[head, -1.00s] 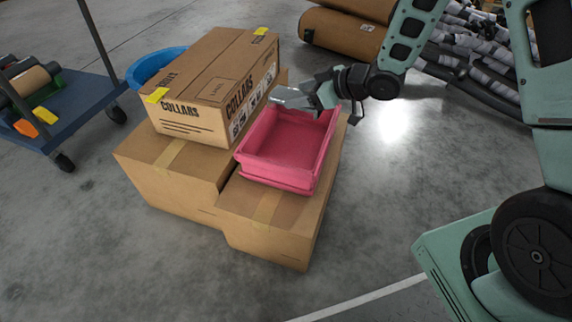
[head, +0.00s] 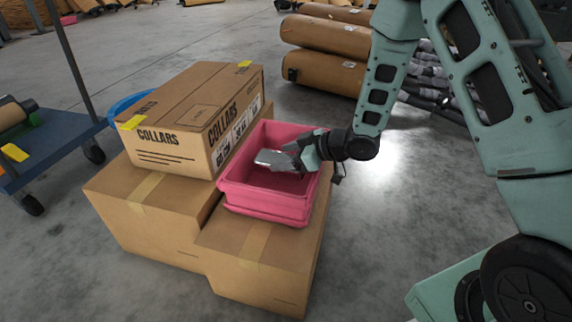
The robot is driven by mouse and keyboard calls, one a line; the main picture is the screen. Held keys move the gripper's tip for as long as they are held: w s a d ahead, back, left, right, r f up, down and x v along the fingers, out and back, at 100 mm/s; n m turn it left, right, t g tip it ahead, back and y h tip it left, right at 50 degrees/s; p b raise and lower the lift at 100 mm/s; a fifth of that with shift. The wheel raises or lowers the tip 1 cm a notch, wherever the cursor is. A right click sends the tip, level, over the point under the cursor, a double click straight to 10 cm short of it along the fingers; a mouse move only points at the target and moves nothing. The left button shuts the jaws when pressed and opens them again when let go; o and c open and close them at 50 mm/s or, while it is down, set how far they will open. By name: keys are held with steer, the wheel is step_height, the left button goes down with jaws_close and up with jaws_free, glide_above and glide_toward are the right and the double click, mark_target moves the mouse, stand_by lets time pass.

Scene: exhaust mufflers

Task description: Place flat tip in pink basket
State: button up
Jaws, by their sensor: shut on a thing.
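The pink basket (head: 262,203) sits on top of a cardboard box in the middle of the head view. My gripper (head: 294,158) reaches in from the right, over the basket's right rim. It is shut on the flat tip (head: 274,159), a silvery metal piece that points left over the basket's opening. The flat tip appears at or just below the rim height; I cannot tell whether it touches the basket. The end of the tip inside the jaws is hidden.
A box marked COLLARS (head: 178,150) stands close left of the basket. Stacked cardboard boxes (head: 262,278) carry both. A blue cart (head: 50,148) is at the left, and brown rolls (head: 318,72) lie behind.

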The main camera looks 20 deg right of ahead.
steer(key=shift+f, duration=0.2)
steer(key=shift+f, duration=0.1)
